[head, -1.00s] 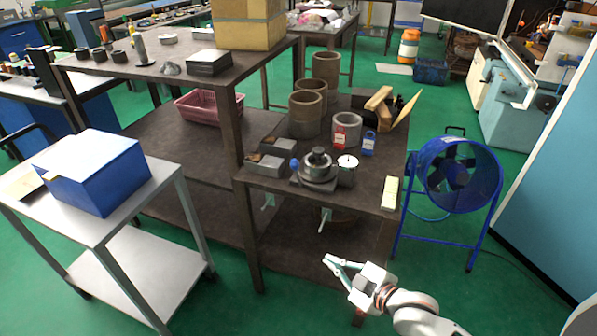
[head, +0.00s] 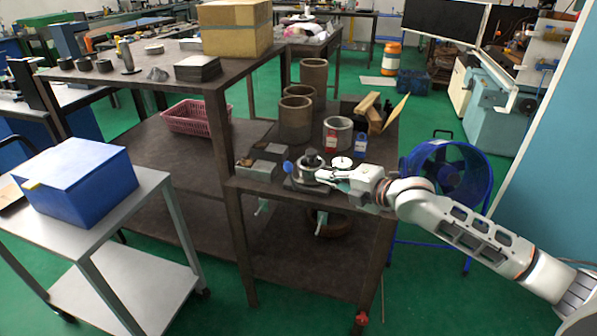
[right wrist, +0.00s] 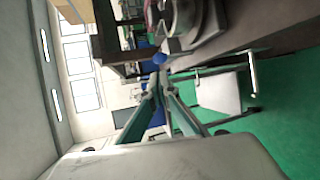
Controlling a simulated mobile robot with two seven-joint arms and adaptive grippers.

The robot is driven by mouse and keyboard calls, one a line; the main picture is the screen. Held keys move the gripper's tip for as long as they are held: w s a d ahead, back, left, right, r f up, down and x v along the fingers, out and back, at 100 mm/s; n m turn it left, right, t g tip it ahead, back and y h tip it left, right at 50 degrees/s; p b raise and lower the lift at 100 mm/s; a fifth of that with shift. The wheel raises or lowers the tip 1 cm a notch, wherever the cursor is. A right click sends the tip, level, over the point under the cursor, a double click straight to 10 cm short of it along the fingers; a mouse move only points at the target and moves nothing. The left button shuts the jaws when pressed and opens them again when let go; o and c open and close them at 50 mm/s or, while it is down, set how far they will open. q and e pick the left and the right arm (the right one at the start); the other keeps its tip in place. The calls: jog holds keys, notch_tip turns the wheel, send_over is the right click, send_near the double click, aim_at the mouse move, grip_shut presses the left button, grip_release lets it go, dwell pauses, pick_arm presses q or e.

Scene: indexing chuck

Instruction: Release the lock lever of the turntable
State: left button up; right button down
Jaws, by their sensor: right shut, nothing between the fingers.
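The turntable (head: 303,184) is a dark round chuck on a base near the front of the bench. A blue ball knob (head: 288,166), which looks like the lock lever's end, stands at its left side. My right gripper (head: 321,175) is shut and empty, reaching in from the right and overlapping the turntable's right side in the head view. Contact cannot be told. In the right wrist view my shut fingertips (right wrist: 155,90) show below the turntable (right wrist: 187,20), apart from it in the picture. The blue knob (right wrist: 160,58) appears just above the fingertips. My left gripper is not in view.
A white dial (head: 341,162) stands behind my right fingers. Grey blocks (head: 257,169) lie left of the turntable. Pipe pieces (head: 338,133) and red and blue tags stand behind. A blue fan (head: 447,172) is at the right, behind my arm.

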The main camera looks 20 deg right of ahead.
aim_at(290, 168)
jog(key=b+x, duration=0.1)
jog(key=x, duration=0.9)
jog(key=shift+w+a+f, duration=0.1)
jog(key=shift+w, duration=0.05)
jog(key=shift+w+a+r+p, duration=0.2)
jog(key=shift+p, duration=0.1)
jog(key=shift+w+a+r+g+h+p, duration=0.15)
jog(key=shift+w+a+g+h+p, duration=0.25)
jog(key=shift+p, duration=0.35)
jog(key=shift+a+n+p, duration=0.1)
jog(key=shift+n+p, duration=0.2)
jog(key=shift+a+f, duration=0.1)
jog(key=shift+f, duration=0.2)
